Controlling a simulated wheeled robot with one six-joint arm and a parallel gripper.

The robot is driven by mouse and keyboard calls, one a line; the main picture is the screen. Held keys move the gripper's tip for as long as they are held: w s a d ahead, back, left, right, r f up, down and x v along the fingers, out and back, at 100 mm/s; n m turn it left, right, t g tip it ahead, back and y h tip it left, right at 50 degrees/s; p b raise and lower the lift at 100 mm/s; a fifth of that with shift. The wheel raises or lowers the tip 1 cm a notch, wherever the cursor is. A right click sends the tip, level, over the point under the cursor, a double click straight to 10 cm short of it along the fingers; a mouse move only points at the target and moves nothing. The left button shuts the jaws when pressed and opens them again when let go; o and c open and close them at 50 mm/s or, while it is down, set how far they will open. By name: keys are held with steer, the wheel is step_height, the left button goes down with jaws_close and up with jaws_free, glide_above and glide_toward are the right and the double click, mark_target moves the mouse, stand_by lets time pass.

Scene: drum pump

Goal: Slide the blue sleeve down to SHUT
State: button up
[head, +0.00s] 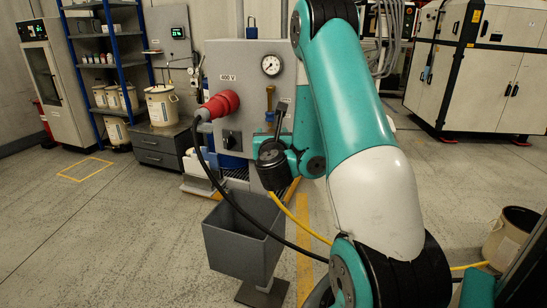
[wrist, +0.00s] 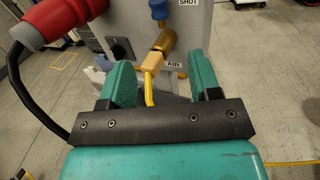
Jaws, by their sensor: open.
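The blue sleeve (wrist: 158,10) shows at the top edge of the wrist view, on the front of the grey cabinet, with its upper part cut off. A SHUT label (wrist: 188,3) is beside it on the right. Below it are a brass fitting (wrist: 166,40) and a yellow hose end (wrist: 153,62). In the head view the sleeve (head: 269,117) is a small blue patch under a brass piece (head: 269,97). My gripper (wrist: 159,76) is open and empty. Its two teal fingers stand either side of the hose end in the picture, below the sleeve; depth is unclear.
A red plug (head: 222,104) with a black cable sticks out of the cabinet (head: 240,65) on the left. A grey bin (head: 243,238) stands in front. A yellow hose (head: 300,221) runs across the floor. An AIR label (wrist: 174,64) is near the hose end.

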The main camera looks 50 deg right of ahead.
steer(key=p+v, duration=0.2)
steer(key=shift+s+a, duration=0.2)
steer(key=shift+a, duration=0.05)
stand_by(0.5)
